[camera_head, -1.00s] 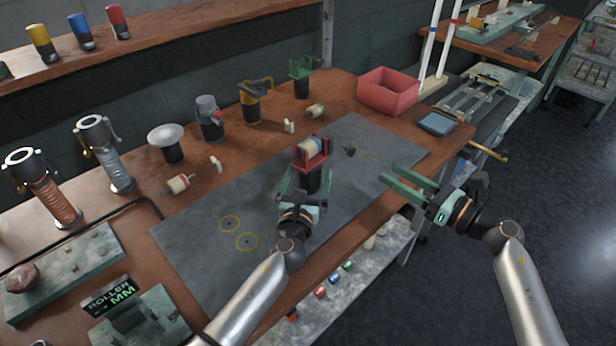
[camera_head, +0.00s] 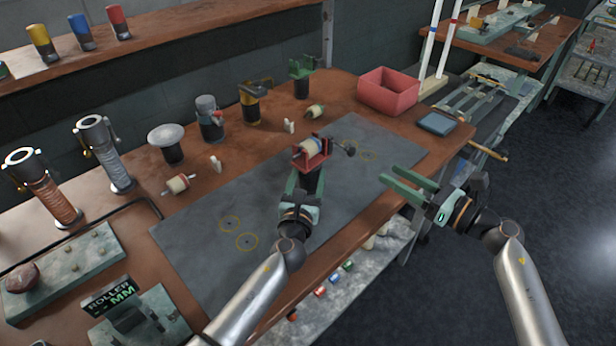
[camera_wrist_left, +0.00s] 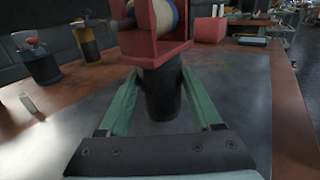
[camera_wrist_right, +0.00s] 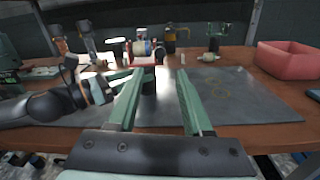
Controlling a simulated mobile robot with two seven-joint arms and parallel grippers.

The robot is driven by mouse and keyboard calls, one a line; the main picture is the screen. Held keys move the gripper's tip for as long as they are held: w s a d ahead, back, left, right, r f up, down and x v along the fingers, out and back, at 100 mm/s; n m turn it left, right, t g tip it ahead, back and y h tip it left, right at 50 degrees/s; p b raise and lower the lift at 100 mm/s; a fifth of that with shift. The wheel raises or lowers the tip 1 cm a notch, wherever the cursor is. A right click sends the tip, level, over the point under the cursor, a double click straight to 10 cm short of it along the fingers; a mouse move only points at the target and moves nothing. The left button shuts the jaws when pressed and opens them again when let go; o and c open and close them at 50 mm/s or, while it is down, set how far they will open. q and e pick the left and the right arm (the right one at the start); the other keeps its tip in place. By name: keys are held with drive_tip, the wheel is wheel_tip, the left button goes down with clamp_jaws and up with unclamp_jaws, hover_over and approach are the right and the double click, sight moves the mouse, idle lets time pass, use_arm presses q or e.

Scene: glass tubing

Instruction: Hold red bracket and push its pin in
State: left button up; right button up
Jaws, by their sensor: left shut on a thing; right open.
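The red bracket (camera_head: 299,155) stands over the grey mat with a cream and blue roller (camera_head: 311,147) between its side walls. A dark pin knob (camera_head: 344,148) shows just right of the bracket. How far the pin goes in cannot be told. My left gripper (camera_head: 308,186) is shut on the bracket's dark round base. In the left wrist view the base (camera_wrist_left: 163,96) is between the fingers and the red bracket (camera_wrist_left: 155,52) is above. My right gripper (camera_head: 408,187) is open and empty, right of the bracket, beyond the table's front edge.
The grey mat (camera_head: 200,262) has yellow circle marks and is mostly clear. Several dark-based fixtures, including a green one (camera_head: 301,75), and loose rollers stand behind it. A red bin (camera_head: 388,92) and blue tray (camera_head: 436,124) are at the back right.

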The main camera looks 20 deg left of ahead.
drive_tip(key=shift+r, duration=0.1)
drive_tip(key=shift+c, duration=0.8)
drive_tip(key=shift+s+d+r, duration=0.1)
drive_tip(key=shift+d+r, duration=0.15)
drive_tip(key=shift+c, duration=0.7)
drive_tip(key=d+r+h, duration=0.1)
drive_tip(key=s+d+n+g, duration=0.1)
drive_tip(key=d+r+n+g+h, duration=0.1)
drive_tip(key=shift+s+d+r+h, duration=0.1)
drive_tip(key=shift+s+r+h, duration=0.2)
drive_tip(key=shift+s+r, duration=0.05)
clamp_jaws()
drive_tip(key=shift+s+d+r+h, duration=0.1)
drive_tip(key=shift+s+d+h, duration=0.2)
drive_tip(key=shift+d+h, duration=0.3)
drive_tip(key=shift+a, duration=0.1)
